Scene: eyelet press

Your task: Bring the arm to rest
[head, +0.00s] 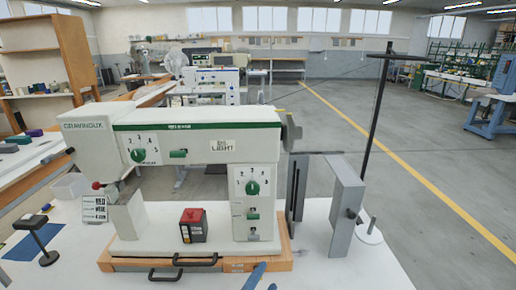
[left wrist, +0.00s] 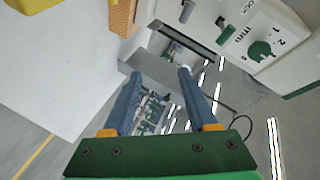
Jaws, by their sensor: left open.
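My left gripper (head: 266,275) shows only as blue fingertips at the bottom edge of the head view, in front of the right end of the press's wooden base. In the left wrist view its two blue fingers (left wrist: 160,74) stand apart with nothing held between them. The white and green eyelet press (head: 195,140) stands on the table. Its dial side (left wrist: 262,45) shows tilted at the upper right of the left wrist view. My right gripper is in neither view.
The white table (head: 340,272) has bare room at the right front. A grey panel (head: 346,205) and a dark post (head: 376,120) stand right of the press. Black handles (head: 195,260) stick out of the wooden base. A black stand (head: 35,235) is at left.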

